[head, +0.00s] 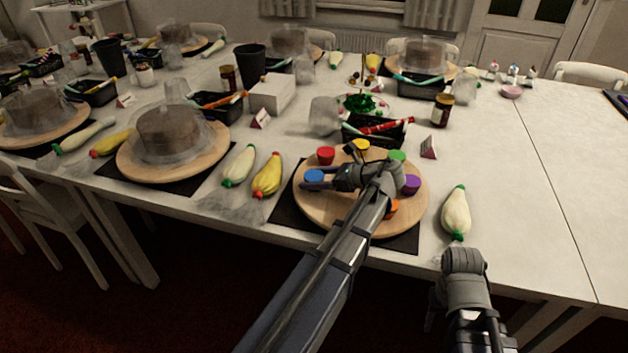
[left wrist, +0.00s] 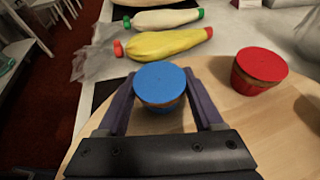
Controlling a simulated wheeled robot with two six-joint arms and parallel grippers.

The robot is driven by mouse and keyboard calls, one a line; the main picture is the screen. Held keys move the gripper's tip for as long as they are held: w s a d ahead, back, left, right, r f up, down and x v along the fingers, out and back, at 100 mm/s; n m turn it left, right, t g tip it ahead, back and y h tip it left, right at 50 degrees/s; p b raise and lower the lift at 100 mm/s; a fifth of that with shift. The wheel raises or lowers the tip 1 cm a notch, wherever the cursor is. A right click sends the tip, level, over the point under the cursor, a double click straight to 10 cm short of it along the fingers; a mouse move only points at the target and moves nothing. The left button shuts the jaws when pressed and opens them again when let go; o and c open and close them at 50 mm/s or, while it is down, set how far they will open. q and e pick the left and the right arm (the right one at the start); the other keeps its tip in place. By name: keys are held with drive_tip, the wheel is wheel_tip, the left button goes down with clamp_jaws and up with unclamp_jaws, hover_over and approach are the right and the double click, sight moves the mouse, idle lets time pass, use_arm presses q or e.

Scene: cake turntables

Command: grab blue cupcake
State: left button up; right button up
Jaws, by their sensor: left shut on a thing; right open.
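The blue cupcake (head: 314,176) is at the left side of a round wooden turntable (head: 322,212) in the head view. In the left wrist view the blue cupcake (left wrist: 160,85) sits between the two fingers of my left gripper (left wrist: 162,104). My left gripper (head: 322,182) is shut on it, low over the board; I cannot tell whether the cupcake touches the board. My right gripper (head: 470,340) is at the bottom right of the head view, off the table's front edge, open and apart from the cupcakes.
Red (head: 326,155), yellow (head: 357,146), green (head: 397,156), purple (head: 411,184) and orange (head: 391,208) cupcakes stand around the board. A yellow piping bag (head: 267,176) lies left of it, a white one (head: 456,213) right.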

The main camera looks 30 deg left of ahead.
sight(315, 175)
use_arm(q)
drive_tip(key=shift+r, duration=0.1)
wheel_tip(315, 175, up, 10)
drive_tip(key=p, duration=1)
drive_tip(key=shift+w+d, duration=0.1)
